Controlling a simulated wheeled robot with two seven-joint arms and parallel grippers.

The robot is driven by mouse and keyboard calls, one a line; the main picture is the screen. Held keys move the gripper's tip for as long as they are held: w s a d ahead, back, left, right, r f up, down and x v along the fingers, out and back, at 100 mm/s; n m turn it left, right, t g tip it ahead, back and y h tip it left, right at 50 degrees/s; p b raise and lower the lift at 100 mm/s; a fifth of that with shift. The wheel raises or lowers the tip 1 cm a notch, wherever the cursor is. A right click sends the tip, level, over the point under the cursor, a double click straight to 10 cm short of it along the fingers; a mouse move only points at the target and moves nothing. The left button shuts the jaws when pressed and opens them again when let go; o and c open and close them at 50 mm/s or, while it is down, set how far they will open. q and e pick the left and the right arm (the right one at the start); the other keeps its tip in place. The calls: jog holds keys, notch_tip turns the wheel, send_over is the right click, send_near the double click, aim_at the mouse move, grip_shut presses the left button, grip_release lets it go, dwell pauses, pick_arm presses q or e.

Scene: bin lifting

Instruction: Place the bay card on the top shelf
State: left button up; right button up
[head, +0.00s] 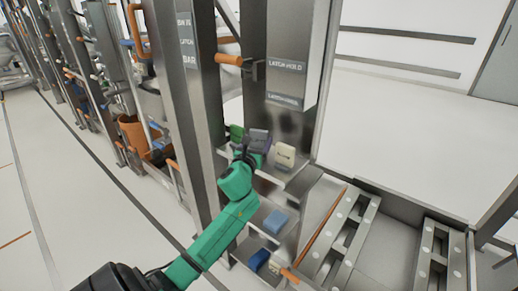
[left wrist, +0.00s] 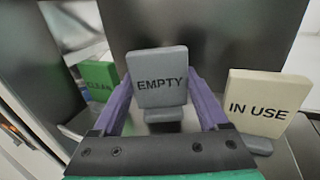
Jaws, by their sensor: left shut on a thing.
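My left gripper (head: 257,146) reaches in from the lower left to the top shelf (head: 303,179) of a metal rack. In the left wrist view the purple fingers of the gripper (left wrist: 158,98) are on either side of a grey card marked EMPTY (left wrist: 158,66), shut on it. The card is upright on a small grey foot; whether the foot touches the shelf I cannot tell. A green card marked CLEAN (left wrist: 99,80) stands to its left and a cream card marked IN USE (left wrist: 257,104) to its right. The cream card also shows in the head view (head: 284,155).
Lower shelves hold blue items (head: 275,222). A metal upright (head: 196,110) stands close left of my arm. A panel labelled LATCH HOLD (head: 289,68) rises behind the top shelf. Metal rails (head: 345,240) lie at right. Open floor (head: 70,190) is at left.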

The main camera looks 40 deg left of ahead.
pick_arm(q)
jog(key=shift+w+f, duration=0.15)
jog(key=shift+f, duration=0.65)
jog(key=shift+w, duration=0.1)
jog(key=shift+f, duration=0.15)
jog(key=o, duration=1.3)
pick_arm(e)
jog(key=shift+a+f, duration=0.1)
jog(key=shift+f, duration=0.35)
pick_arm(q)
jog(key=shift+r, duration=0.35)
jog(key=v, duration=1.2)
pick_arm(e)
jog(key=shift+r, duration=0.3)
